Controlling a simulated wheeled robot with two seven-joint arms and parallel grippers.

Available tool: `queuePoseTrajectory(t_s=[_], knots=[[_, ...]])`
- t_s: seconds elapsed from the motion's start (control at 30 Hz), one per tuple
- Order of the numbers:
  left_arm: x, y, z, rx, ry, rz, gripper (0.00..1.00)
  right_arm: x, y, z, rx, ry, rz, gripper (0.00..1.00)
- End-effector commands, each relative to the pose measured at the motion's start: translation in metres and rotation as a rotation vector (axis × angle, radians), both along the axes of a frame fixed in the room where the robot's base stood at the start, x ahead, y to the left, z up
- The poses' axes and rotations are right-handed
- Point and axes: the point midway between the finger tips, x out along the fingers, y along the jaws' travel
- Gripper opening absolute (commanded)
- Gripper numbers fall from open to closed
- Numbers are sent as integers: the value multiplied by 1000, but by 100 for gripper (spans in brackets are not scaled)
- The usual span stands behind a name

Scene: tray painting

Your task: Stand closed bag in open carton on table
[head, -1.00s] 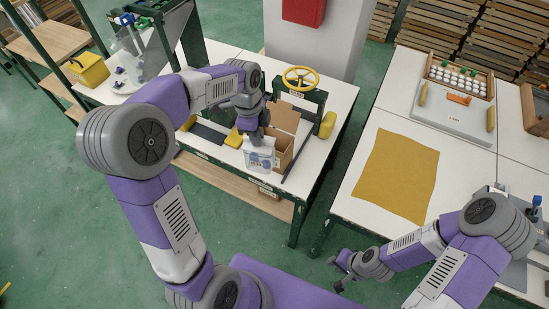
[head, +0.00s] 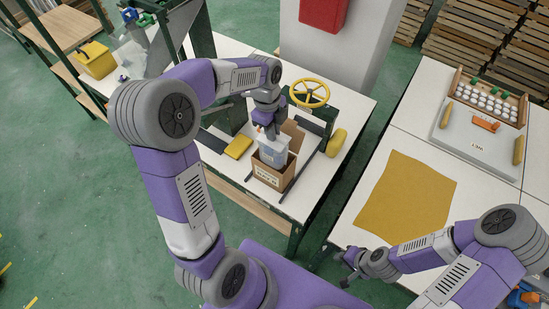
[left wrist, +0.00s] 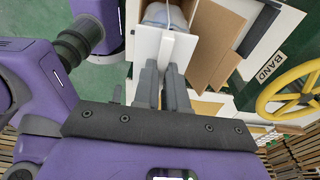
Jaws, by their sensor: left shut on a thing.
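The clear bag (head: 273,150) with blue-grey contents is upright, its white top held in my left gripper (head: 270,131). The open cardboard carton (head: 268,176) stands on the left table (head: 225,168). The bag's lower part is hidden behind the carton's front wall, so it appears partly inside; whether it touches the bottom cannot be seen. In the left wrist view, my left gripper (left wrist: 167,72) is shut on the bag's white top (left wrist: 150,42), with carton flaps (left wrist: 218,45) to the right. My right gripper (head: 346,268) is empty, its fingers apart, by the right table's near edge.
A yellow handwheel (head: 309,93) on a green stand is behind the carton. A yellow block (head: 238,146) lies to its left and a yellow roll (head: 336,142) to its right. A mustard cloth (head: 406,195) and a grey tray (head: 470,145) lie on the right table.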

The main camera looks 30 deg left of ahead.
Motion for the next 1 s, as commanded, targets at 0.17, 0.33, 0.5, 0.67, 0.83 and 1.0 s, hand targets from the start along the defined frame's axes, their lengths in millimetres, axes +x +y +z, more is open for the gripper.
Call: queuePoseTrajectory(t_s=[0.17, 0.33, 0.5, 0.67, 0.83, 1.0], knots=[[-1, 0, -51, -1, 5, -2, 0, 0, 0, -10, 0, 0, 0, 30], [0, 0, -77, 0, 2, -1, 0, 0, 0, -14, 0, -1, 0, 30], [0, 0, -90, 0, 2, 0, 0, 0, 0, -15, 0, -1, 0, 30], [0, 0, -117, -1, 3, 1, 0, 0, 0, -20, 0, -1, 0, 30], [0, 0, -129, 0, 0, 1, 0, 0, 0, -21, 0, -1, 0, 30], [0, 0, -128, 0, -1, 0, 0, 0, 0, -21, 0, -1, 0, 30]])
